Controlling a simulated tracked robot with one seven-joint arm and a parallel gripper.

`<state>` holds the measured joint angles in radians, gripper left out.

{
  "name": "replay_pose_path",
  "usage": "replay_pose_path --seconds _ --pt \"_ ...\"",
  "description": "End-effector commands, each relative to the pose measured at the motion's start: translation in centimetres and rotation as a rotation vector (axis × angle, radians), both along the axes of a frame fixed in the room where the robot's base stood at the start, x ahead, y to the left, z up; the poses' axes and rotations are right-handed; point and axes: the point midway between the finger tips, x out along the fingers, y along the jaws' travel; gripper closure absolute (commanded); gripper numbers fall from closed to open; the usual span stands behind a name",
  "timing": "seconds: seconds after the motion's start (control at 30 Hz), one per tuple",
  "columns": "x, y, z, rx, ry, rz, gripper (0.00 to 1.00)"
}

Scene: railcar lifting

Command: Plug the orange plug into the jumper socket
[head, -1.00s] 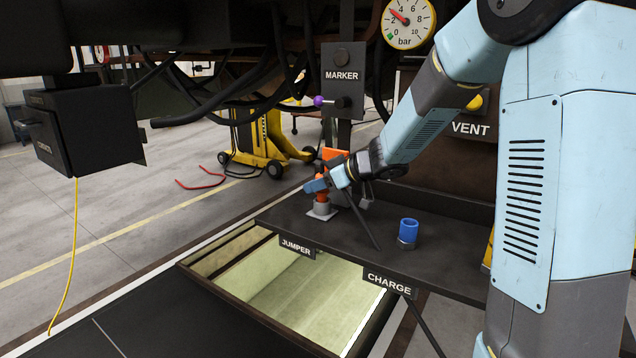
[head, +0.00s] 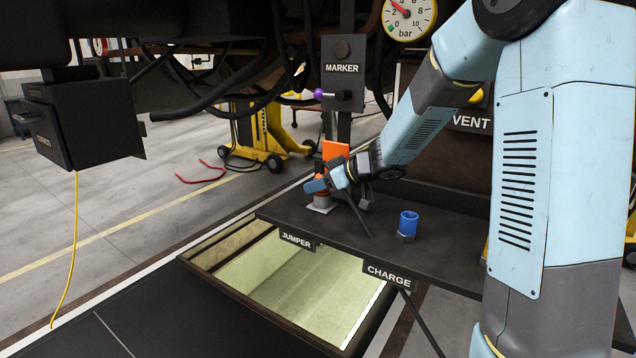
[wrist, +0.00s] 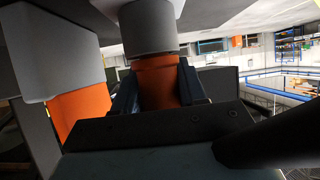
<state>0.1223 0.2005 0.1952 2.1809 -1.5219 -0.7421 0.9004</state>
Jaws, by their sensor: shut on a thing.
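My gripper (head: 318,184) is shut on the orange plug (head: 323,195), at the far left end of the dark shelf. The wrist view shows the orange plug (wrist: 158,82) between my blue fingers, with a grey cylinder (wrist: 150,28) directly against it. In the head view the plug is just above the grey jumper socket (head: 321,205), which stands on the shelf behind the JUMPER label. My fingers cover much of the plug, so I cannot tell how far it sits in the socket.
An orange block (head: 335,150) rises just behind my gripper. A blue-topped charge fitting (head: 408,222) stands on the shelf (head: 440,248) to the right. A lever with a purple knob (head: 318,93) is above, below the MARKER label. A black box (head: 78,125) hangs at left.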

Motion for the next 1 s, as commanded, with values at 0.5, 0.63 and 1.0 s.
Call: replay_pose_path --seconds 0.5,0.63,1.0 --pt "0.0 0.0 0.0 0.000 0.000 0.000 0.29" --pt "-0.1 -0.2 0.1 0.000 0.000 0.000 0.29" --pt "-2.7 -4.2 2.8 0.000 -0.002 -0.002 0.29"
